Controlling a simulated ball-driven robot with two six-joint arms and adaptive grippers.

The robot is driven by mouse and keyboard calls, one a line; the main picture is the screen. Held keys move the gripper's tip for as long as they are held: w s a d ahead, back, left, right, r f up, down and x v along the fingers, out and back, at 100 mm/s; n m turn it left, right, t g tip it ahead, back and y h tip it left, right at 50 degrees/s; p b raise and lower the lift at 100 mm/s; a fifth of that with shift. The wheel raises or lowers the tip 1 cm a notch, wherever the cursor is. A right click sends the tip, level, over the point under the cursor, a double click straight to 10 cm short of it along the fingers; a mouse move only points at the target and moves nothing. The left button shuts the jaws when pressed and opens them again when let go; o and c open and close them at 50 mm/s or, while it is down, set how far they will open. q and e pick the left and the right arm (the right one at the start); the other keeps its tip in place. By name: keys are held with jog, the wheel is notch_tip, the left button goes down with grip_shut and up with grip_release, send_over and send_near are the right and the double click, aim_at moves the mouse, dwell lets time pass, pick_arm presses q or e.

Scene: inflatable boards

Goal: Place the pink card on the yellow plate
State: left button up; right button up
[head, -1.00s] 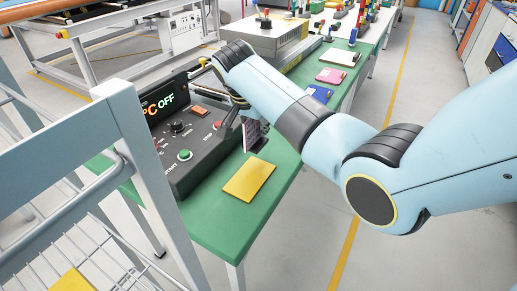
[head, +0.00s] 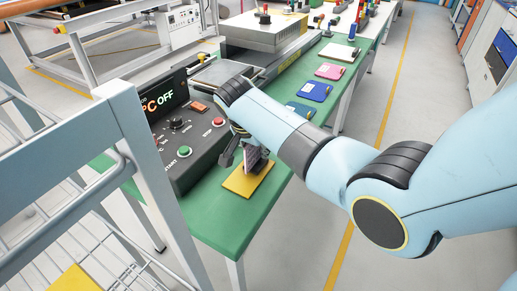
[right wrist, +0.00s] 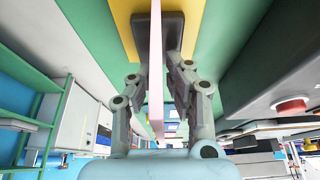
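The yellow plate (head: 240,185) lies flat on the green table in front of the control box. My right gripper (head: 244,158) is over the plate and shut on the thin pink card (head: 261,166), which stands on edge between the fingers. In the right wrist view the card (right wrist: 156,75) shows edge-on between the two fingers (right wrist: 158,35), with the yellow plate (right wrist: 121,22) beyond them. I cannot tell whether the card's lower edge touches the plate. My left gripper is not in view.
A black control box (head: 195,140) with buttons stands left of the plate. Blue (head: 314,90), teal (head: 299,110), pink (head: 330,71) and white (head: 338,51) boards lie farther back on the green table (head: 225,225). A grey frame rack (head: 135,140) stands at the left.

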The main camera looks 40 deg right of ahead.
aim_at(248, 145)
jog(key=shift+o, duration=1)
jog(key=shift+r, duration=0.25)
jog(key=v, duration=1.1)
jog(key=shift+s+a+r+p, duration=0.1)
jog(key=shift+a+r+p, duration=0.15)
jog(key=shift+r+p, duration=0.15)
jog(key=shift+f, duration=0.1)
